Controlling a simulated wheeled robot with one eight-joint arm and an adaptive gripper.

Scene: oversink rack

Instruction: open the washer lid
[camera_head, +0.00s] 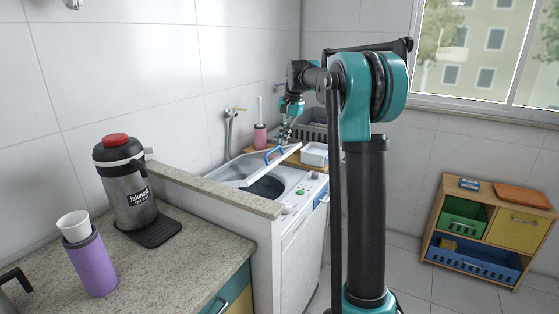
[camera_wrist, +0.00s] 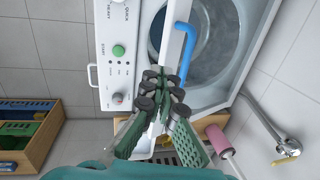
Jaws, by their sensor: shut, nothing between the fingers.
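The white washer (camera_head: 305,220) stands behind the low wall in the head view. Its lid (camera_head: 282,160) is raised at a tilt, with the dark drum opening (camera_head: 268,187) showing beneath. In the wrist view the lid (camera_wrist: 172,42) is a narrow white strip, nearly edge-on, beside the open drum (camera_wrist: 205,50). The blue lid handle (camera_wrist: 191,52) sticks out from it. It also shows in the head view (camera_head: 273,155). My gripper (camera_wrist: 163,85) is shut and empty, at the lid's edge near the handle's end. Whether it touches the lid, I cannot tell.
A control panel (camera_wrist: 118,55) runs along the washer's edge. A tap (camera_wrist: 285,148) and a pink holder (camera_wrist: 218,138) sit near the wall. A stone-topped low wall (camera_head: 215,190) borders the washer. A wooden shelf (camera_head: 485,232) stands at right; the floor between is clear.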

